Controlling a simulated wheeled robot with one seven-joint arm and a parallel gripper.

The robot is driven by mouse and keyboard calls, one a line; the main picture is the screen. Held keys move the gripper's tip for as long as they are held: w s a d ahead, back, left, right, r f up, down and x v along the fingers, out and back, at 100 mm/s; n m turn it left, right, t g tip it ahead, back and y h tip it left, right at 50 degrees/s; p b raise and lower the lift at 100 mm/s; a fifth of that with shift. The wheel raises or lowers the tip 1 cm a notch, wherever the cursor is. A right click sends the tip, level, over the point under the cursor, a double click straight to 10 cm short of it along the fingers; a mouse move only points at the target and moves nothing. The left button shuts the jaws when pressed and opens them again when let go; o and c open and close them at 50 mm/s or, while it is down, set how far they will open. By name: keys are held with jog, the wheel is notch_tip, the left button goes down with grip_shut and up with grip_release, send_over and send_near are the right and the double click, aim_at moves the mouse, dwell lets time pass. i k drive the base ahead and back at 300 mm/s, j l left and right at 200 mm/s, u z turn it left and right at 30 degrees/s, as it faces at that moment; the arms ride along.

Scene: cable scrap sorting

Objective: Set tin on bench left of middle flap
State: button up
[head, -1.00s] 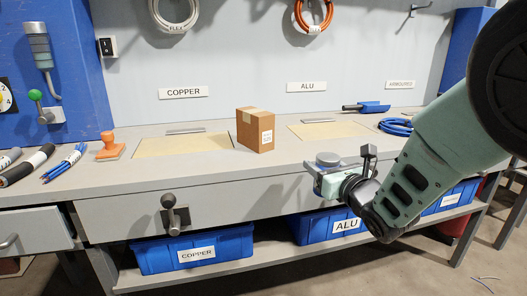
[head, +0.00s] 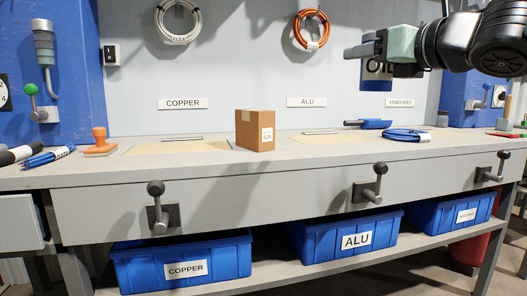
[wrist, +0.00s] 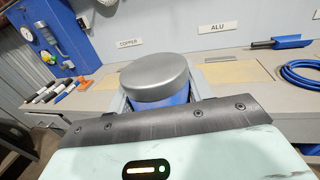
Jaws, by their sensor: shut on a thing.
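The tin (head: 377,72) is blue with a white label reading "OIL", partly cut off by my gripper. My gripper (head: 378,48) is shut on it and holds it high above the bench, upper right in the head view. In the wrist view the tin's round grey lid (wrist: 155,77) shows between the fingers, with some blue side below it. The bench (head: 300,160) has tan flaps under the signs. The copper flap (head: 175,148) is to the left.
The cardboard box stands on the bench between the two flaps. An orange-handled stamp (head: 100,145) is at left, a blue scoop (head: 370,124) and a blue cable coil (head: 403,135) at right. Lever handles (head: 160,208) stick out from the bench front. Bare bench lies before the box.

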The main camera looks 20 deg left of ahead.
aim_at(288, 147)
jog(key=i+j, duration=0.45)
jog(key=j, duration=0.25)
jog(key=i+j, duration=0.25)
jog(key=j, duration=0.15)
